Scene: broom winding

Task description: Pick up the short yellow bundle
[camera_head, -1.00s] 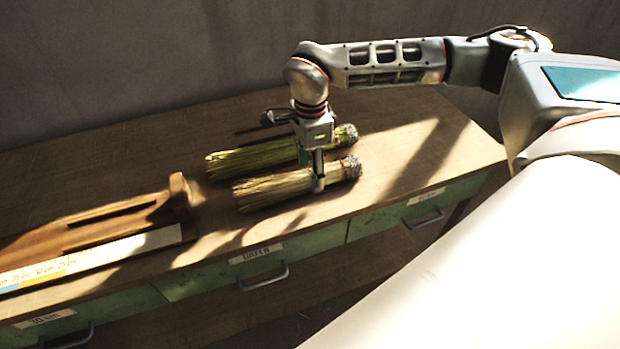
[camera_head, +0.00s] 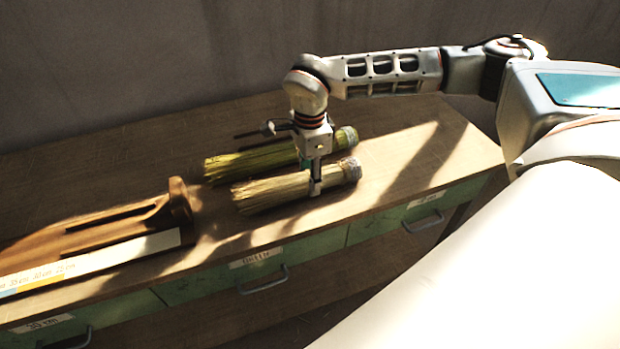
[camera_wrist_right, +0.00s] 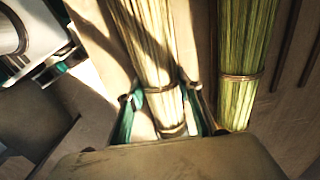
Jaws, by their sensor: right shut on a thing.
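The short yellow bundle (camera_head: 270,191) is a pale straw bundle with a grey banded right end, lying on its side along the front of the bench. My right gripper (camera_head: 315,186) comes down over it from above and is shut on it near the banded end. In the right wrist view the yellow bundle (camera_wrist_right: 152,45) runs between the two teal-padded fingers (camera_wrist_right: 160,98), one on each side. No clear gap shows under it. My left gripper is not in view.
A greener bundle (camera_head: 240,163) lies parallel just behind, also beside the fingers in the wrist view (camera_wrist_right: 243,60). A wooden gauge with a marked strip (camera_head: 105,255) is at the left. Bare bench (camera_head: 410,165) lies to the right; green drawers (camera_head: 220,277) line the front.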

